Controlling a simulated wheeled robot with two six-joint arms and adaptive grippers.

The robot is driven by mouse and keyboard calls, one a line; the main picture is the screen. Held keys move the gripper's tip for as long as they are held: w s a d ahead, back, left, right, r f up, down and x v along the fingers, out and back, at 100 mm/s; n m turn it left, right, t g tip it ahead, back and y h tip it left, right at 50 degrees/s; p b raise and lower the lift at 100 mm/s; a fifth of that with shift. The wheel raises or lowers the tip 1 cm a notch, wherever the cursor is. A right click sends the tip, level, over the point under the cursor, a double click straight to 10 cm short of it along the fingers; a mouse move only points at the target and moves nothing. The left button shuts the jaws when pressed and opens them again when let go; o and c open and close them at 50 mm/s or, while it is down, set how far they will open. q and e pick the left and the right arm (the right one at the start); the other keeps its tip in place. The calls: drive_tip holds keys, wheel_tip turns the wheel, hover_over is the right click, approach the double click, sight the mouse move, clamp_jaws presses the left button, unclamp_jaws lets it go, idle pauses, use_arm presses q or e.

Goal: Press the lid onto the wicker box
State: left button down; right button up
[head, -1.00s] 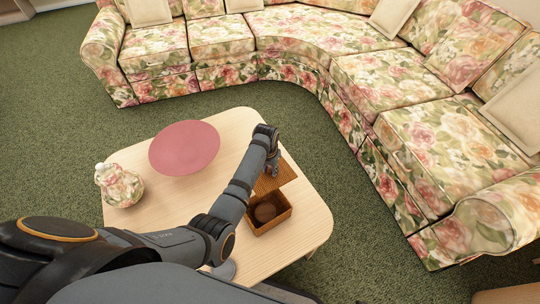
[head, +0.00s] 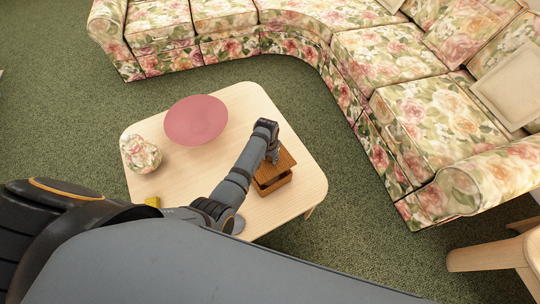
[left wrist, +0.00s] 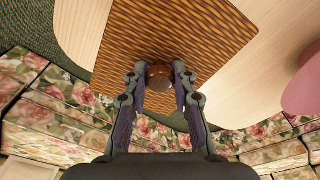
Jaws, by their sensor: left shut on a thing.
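The wicker box (head: 275,185) sits near the right side of the light wood table, mostly covered from above. The woven brown lid (head: 287,160) is over it, set toward the back, with a dark gap along the box's front side. Whether the lid touches the rim cannot be told. My left gripper (head: 274,158) is above the lid. In the left wrist view the lid (left wrist: 190,35) fills the top middle, and my left gripper (left wrist: 159,88) is shut on its round brown knob (left wrist: 159,76). The box is hidden there. My right gripper is not in view.
A small yellow thing (head: 153,202) lies near my left arm. A floral sofa (head: 385,60) curves behind. A wooden chair or stool (head: 490,257) is at right.

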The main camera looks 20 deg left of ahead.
use_arm(q)
wheel_tip(320, 180, down, 7)
drive_tip(key=b, duration=0.3)
drive_tip(key=shift+r+b, duration=0.15)
drive_tip(key=shift+b, duration=0.25)
idle(0.5)
drive_tip(key=shift+f, duration=0.85)
idle(0.8)
drive_tip(key=shift+f, duration=0.1)
idle(0.6)
drive_tip(key=c, duration=0.5)
unclamp_jaws()
idle(0.6)
